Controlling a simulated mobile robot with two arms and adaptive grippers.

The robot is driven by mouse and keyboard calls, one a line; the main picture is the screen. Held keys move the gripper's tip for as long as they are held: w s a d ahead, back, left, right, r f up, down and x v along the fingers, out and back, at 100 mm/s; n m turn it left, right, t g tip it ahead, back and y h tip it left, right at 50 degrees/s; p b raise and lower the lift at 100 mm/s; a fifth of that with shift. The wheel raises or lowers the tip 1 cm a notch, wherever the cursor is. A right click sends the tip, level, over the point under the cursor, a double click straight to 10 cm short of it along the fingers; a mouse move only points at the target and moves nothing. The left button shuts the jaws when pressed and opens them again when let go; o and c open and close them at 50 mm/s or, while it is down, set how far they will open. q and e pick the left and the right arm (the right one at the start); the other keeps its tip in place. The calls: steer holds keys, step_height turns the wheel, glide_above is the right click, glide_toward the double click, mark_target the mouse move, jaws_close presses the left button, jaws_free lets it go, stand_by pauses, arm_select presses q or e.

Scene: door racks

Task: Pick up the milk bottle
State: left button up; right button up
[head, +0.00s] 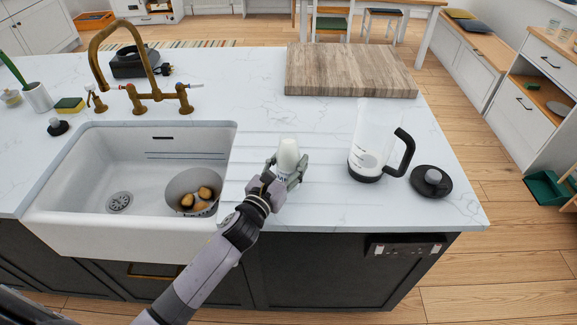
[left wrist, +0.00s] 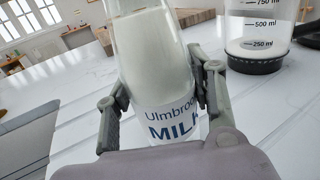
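The milk bottle (head: 288,157) is white and stands upright on the counter, right of the sink. My left gripper (head: 287,172) is around it, one finger on each side. In the left wrist view, the bottle (left wrist: 152,65) fills the space between the fingers of the left gripper (left wrist: 162,95), which look shut on its sides. Its label reads "Ulmbrook MILK". I cannot tell whether its base touches the counter. My right gripper is not in view.
A clear jug (head: 371,145) with a black handle stands right of the bottle, with a black lid (head: 431,181) beside it. A wooden board (head: 350,72) lies behind. The sink (head: 95,150) on the left holds a bowl (head: 190,183) with brown food pieces.

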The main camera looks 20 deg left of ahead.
arm_select(q)
steer(key=c, duration=1.1)
steer(key=shift+r, duration=0.1)
steer(key=shift+r, duration=0.15)
step_height(320, 180, up, 20)
steer(key=p, duration=0.1)
steer(key=shift+f+p, duration=0.25)
steer(key=shift+p, duration=0.1)
stand_by(0.9)
